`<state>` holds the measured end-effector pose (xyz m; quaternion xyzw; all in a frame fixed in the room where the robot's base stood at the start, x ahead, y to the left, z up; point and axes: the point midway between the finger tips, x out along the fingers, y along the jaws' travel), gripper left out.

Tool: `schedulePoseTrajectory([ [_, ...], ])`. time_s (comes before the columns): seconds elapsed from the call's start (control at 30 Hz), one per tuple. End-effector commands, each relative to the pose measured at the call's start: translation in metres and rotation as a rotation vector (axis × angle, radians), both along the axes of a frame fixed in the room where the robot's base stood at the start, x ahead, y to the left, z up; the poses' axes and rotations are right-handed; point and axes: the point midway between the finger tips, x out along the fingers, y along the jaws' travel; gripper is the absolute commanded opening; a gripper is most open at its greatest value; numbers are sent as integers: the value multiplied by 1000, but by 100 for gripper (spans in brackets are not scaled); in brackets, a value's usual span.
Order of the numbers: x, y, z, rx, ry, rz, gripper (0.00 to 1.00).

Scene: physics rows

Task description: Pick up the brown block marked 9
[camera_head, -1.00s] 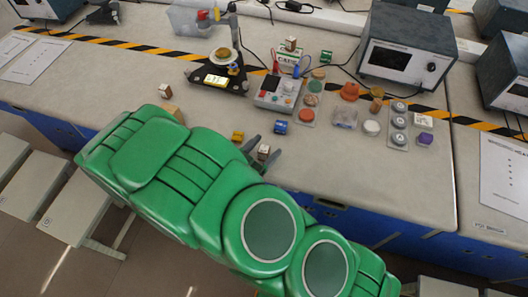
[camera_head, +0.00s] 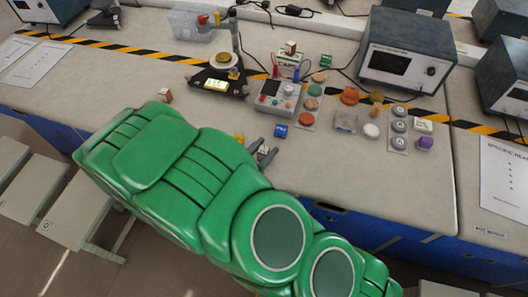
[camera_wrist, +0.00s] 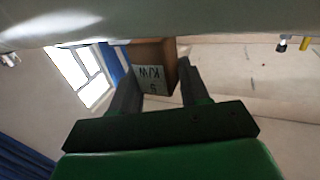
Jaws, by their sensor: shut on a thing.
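In the wrist view a brown block (camera_wrist: 150,52) with a white label sits between the two dark fingers of my gripper (camera_wrist: 156,66). The label shows small upside-down characters, with what looks like a 9. In the head view the small block (camera_head: 263,151) shows a pale top between the fingertips of my gripper (camera_head: 264,150), near the bench's front edge. My gripper is shut on it. I cannot tell whether it is clear of the bench top.
A blue block (camera_head: 280,131) stands close to the right of my gripper. A yellow block (camera_head: 239,138) is to the left, partly behind my arm. A grey meter box (camera_head: 278,98) and round discs (camera_head: 315,90) lie beyond.

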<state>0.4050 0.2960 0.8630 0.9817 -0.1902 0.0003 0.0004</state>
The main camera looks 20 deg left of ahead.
Motion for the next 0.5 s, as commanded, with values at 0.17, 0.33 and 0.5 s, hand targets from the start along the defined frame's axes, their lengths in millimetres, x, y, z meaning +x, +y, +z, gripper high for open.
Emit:
schedulePoseTrajectory([
  [0.17,0,0,21,3,0,-3,15],
  [0.33,0,0,41,6,1,-1,15],
  [0.5,0,0,60,6,1,-3,15],
])
